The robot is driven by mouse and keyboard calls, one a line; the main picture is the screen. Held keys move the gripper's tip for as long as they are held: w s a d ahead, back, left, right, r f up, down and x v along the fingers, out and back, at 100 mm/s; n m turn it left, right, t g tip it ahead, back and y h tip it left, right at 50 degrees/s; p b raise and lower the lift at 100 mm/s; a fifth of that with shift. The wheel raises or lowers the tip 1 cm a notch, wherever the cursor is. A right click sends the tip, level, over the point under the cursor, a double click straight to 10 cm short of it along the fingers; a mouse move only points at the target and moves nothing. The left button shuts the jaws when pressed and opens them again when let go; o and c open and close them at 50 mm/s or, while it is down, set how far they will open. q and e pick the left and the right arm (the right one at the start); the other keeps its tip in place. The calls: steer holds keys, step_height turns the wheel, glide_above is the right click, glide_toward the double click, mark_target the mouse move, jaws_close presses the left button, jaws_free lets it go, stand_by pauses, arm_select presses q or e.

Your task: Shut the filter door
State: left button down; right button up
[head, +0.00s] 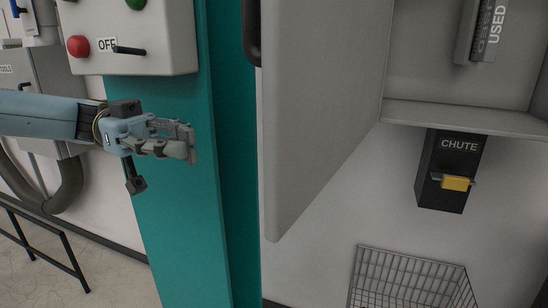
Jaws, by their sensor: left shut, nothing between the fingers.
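The filter door (315,110) is a pale grey panel in the middle of the head view. It stands open, swung out from the left side of a grey cabinet (460,112). A dark handle (253,35) is on its left edge near the top. My left gripper (190,143) is shut and empty, to the left of the door and below the handle, apart from both. It shows in front of a teal column. My right gripper is not in view. The top of the door and cabinet is cut off by the frame.
Below hang a black chute box (449,165) with a yellow part and a wire basket (413,280). A teal column (185,230) and a control box with a red button (78,46) stand left.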

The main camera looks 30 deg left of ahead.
mark_target(263, 170)
arm_select(q)
steer(key=d, duration=0.4)
steer(key=d+b, duration=0.1)
steer(key=d, duration=0.8)
steer(key=shift+w+b, duration=0.35)
steer(key=shift+b, duration=0.05)
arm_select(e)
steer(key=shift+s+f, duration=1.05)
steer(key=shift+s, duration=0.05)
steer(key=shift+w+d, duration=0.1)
